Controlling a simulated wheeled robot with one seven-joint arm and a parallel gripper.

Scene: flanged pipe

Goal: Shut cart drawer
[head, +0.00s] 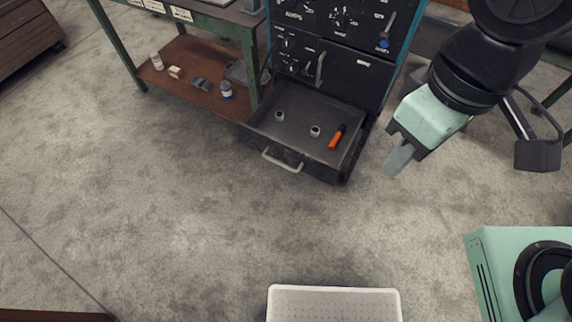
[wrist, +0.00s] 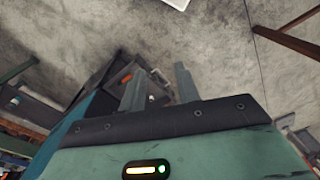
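The cart (head: 340,75) is a dark cabinet with a blue frame. Its bottom drawer (head: 300,118) is pulled out, with a bar handle (head: 283,160) on its front. Inside lie an orange-handled tool (head: 337,137) and two small grey parts, one of them a fitting (head: 315,131). My gripper (head: 399,158) is in the air to the right of the drawer, apart from it, fingers pointing down. In the wrist view, my gripper (wrist: 159,85) has its fingers apart with nothing held. The drawer shows partly behind the left finger, with the orange tool (wrist: 127,78) in it.
A green-framed workbench (head: 190,75) with small items on its brown lower shelf stands left of the cart. A white perforated tray (head: 334,304) is at the bottom. The concrete floor (head: 200,220) before the drawer is clear.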

